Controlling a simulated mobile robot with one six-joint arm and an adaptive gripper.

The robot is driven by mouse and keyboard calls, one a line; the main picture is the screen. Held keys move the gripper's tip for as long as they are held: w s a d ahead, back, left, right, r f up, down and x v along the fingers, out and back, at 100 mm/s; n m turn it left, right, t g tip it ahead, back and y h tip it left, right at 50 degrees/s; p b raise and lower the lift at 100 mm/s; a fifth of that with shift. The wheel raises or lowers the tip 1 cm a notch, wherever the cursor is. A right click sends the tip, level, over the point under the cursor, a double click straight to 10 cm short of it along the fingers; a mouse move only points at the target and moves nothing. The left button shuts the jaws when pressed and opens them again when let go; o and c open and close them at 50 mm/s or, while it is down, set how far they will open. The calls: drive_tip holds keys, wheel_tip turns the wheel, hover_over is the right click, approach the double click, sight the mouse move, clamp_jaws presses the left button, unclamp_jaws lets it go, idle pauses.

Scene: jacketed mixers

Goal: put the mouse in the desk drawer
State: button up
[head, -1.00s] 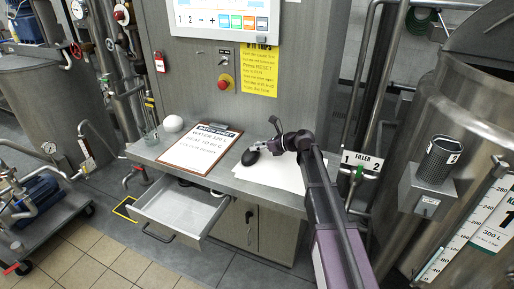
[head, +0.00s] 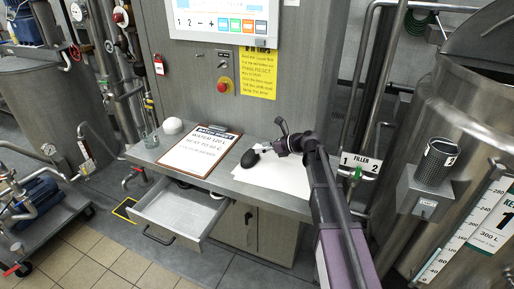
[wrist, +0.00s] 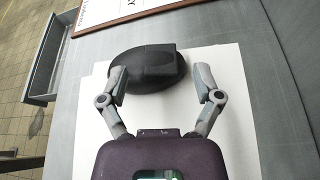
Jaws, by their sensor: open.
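The black mouse (head: 249,158) lies on a white sheet on the desk top. In the wrist view the mouse (wrist: 150,68) is just beyond the fingertips, roughly between them and a little to the left. My gripper (head: 268,148) is open and empty, low over the sheet at the right of the mouse. Its two fingers (wrist: 160,80) stand apart in the wrist view, and I cannot tell whether either touches the mouse. The desk drawer (head: 180,212) is pulled out below the desk front and looks empty. Its edge also shows at upper left in the wrist view (wrist: 48,62).
A clipboard (head: 200,152) with a printed sheet lies left of the mouse, above the drawer. A white ball (head: 172,126) and a glass beaker (head: 150,140) stand at the desk's left end. The control panel rises behind; a steel tank (head: 455,200) stands at right.

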drive_tip(key=p+v, duration=0.3)
drive_tip(key=v, duration=0.6)
drive_tip(key=shift+d+r, duration=0.1)
drive_tip(key=shift+d, duration=0.15)
